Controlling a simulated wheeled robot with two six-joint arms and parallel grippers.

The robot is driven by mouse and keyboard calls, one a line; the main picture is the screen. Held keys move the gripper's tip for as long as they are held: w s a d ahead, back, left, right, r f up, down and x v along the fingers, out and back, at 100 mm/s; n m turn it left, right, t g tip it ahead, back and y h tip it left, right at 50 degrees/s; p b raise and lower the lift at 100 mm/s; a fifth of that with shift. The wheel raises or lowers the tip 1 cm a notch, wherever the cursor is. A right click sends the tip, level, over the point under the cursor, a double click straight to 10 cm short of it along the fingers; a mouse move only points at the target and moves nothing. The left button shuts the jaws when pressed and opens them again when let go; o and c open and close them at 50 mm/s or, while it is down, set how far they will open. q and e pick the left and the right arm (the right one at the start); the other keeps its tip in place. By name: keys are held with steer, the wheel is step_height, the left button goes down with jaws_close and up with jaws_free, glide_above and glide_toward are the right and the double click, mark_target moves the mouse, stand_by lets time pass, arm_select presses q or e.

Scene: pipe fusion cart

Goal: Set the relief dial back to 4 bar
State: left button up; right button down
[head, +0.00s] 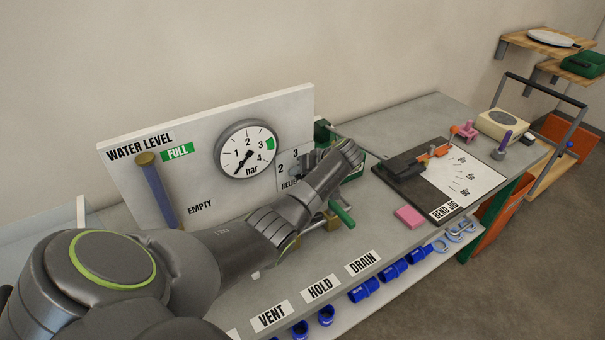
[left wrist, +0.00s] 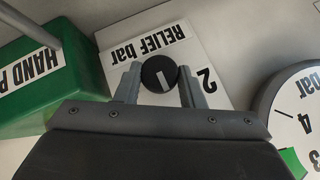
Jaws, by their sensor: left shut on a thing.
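The relief dial is a black round knob (left wrist: 158,73) with a white pointer line, on a white plate (head: 281,181) marked RELIEF bar. The left wrist view shows the plate upside down. There the pointer runs downward, toward the plate's upper side. The 2 shows; the number the pointer faces is hidden by my gripper. My left gripper (left wrist: 159,82) is shut on the knob, one finger on each side. In the head view my left arm covers much of the plate, with only 2 and 3 readable.
The pressure gauge (head: 246,148) stands left of the plate, its needle low left. A green box (left wrist: 30,75) is beside the plate. A blue tube (head: 159,190), a pink block (head: 409,216) and the bend jig (head: 402,178) are on the cart.

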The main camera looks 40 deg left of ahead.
arm_select(q)
steer(key=shift+w, duration=0.1)
stand_by(0.4)
steer(key=o, duration=1)
steer(key=shift+d, duration=0.1)
steer(key=shift+c, duration=0.2)
steer(key=w+b+v, duration=0.1)
steer(key=v, duration=1.6)
steer(key=shift+s+d+b, duration=0.2)
steer(key=shift+s+b, duration=0.1)
steer(key=shift+b, duration=0.1)
steer(key=shift+r, duration=0.15)
